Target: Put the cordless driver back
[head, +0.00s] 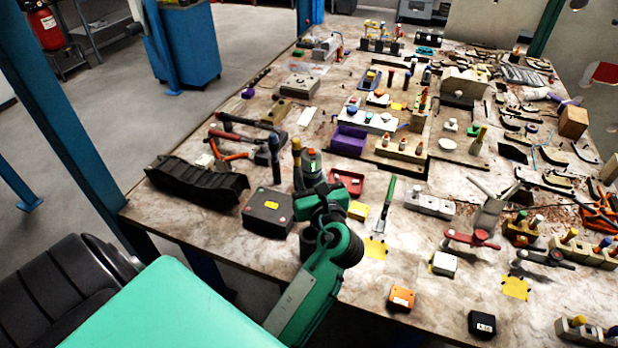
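A green arm with dark wrist joints comes in from the lower left, and I take it as my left arm. Its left gripper (322,190) is over the near edge of the table, seen from behind. Its fingers are mostly hidden by the wrist, so I cannot tell if they are open or shut. A dark grey, upright cylindrical object (311,161) shows just beyond it; I cannot tell whether it is touched or held. I cannot pick out the cordless driver for sure. My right gripper is not in view.
The cluttered table (205,232) holds a black box with a yellow label (268,212) left of my wrist and a black ribbed tray (197,181) farther left. A red tray (346,182) and a green-handled tool (388,192) are to the right. Bare tabletop shows along the front edge.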

